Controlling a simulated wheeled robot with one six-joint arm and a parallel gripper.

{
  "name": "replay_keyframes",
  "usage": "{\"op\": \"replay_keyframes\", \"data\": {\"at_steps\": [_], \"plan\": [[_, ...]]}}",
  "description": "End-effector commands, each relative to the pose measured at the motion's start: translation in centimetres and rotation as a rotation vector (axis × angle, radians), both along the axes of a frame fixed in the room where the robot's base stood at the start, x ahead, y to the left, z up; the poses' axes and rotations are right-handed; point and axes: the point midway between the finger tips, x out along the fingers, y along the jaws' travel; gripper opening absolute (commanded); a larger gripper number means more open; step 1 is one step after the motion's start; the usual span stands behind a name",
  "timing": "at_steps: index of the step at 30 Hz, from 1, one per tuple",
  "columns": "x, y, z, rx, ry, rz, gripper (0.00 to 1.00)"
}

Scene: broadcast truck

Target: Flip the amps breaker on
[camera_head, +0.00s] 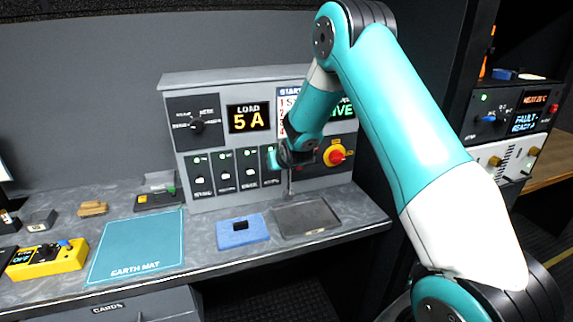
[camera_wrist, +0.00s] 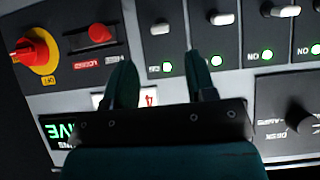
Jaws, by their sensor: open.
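A row of black breakers with pale levers and green lamps stands on the grey panel (camera_head: 225,78). Breakers show in the head view (camera_head: 224,172) and in the wrist view (camera_wrist: 222,18); their name labels are too small to read, so I cannot tell which is amps. My gripper (camera_head: 289,170) is open and empty in front of the right end of the row, hiding part of it. In the wrist view, my gripper's fingers (camera_wrist: 160,58) stand either side of the leftmost breaker's lamp, below its lever (camera_wrist: 160,28). Contact is not visible.
A load display (camera_head: 248,118) reads 5 A. Beside the breakers are a red-and-yellow rotary switch (camera_head: 336,155), a red switch (camera_wrist: 100,34) and a black selector knob (camera_wrist: 300,118).

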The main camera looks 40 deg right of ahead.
Motion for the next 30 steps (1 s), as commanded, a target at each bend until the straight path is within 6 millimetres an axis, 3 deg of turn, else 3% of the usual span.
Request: {"op": "replay_keyframes", "data": {"at_steps": [6,12,30], "plan": [[-3.6,1.1,2.9,0.000,-0.003,0.001,0.51],[-5.7,1.7,4.8,0.000,-0.002,0.001,0.51],[-6.4,1.9,5.4,0.001,0.000,0.001,0.51]]}}
